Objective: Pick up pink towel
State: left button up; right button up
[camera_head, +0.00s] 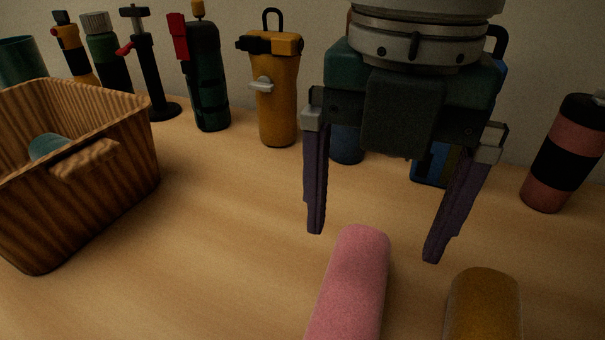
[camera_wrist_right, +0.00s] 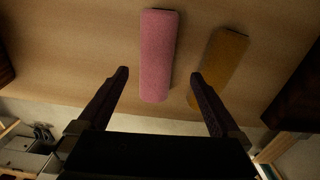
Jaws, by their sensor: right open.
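The pink towel (camera_head: 352,285) is a rolled cylinder lying on the wooden surface at the bottom centre of the head view. It also shows in the right wrist view (camera_wrist_right: 157,55), lying between the directions of the two fingers. My right gripper (camera_head: 375,240) is open and empty, with its fingers pointing down, above and beyond the far end of the pink towel. In the right wrist view its fingertips (camera_wrist_right: 160,78) stand to either side of the towel's lower part, without visible contact. My left gripper is not in view.
A mustard rolled towel (camera_head: 484,305) lies close to the right of the pink one. A wicker basket (camera_head: 85,215) with a teal item inside stands at the left. Several bottles, including a yellow one (camera_head: 277,110) and a red-black one (camera_head: 565,155), line the back wall.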

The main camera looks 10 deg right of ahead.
aim_at(355, 281)
jog(key=f+b, duration=0.1)
jog(key=f, duration=0.3)
jog(key=shift+a, duration=0.2)
notch_tip(355, 281, down, 6)
jog(key=shift+a+r+b, duration=0.1)
jog(key=shift+b, duration=0.95)
jog(key=shift+r, duration=0.1)
jog(key=c, duration=1.3)
jog(key=shift+c, duration=0.6)
